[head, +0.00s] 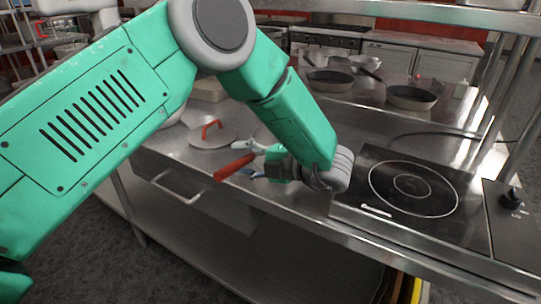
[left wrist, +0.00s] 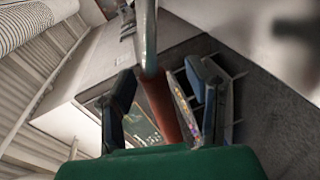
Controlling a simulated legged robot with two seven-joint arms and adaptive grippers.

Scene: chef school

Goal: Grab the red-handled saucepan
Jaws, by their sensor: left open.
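A red handle (head: 233,167), which looks like the saucepan's, sticks out at the counter's front edge in the head view. The pan body is hidden behind my arm or cannot be made out. My left gripper (head: 252,160) is at this handle with its fingers spread. In the left wrist view the red handle (left wrist: 160,105) runs between the two open fingers of my left gripper (left wrist: 165,100), with a grey metal part (left wrist: 149,40) beyond it. I cannot tell whether either finger touches it. My right gripper is not in view.
A lid (head: 212,138) with a red grip lies on the steel counter behind the handle. A black cooktop (head: 412,190) is to the right, with a knob panel (head: 514,215) beside it. Dark frying pans (head: 411,97) stand farther back. A lower shelf (head: 215,235) runs below the counter.

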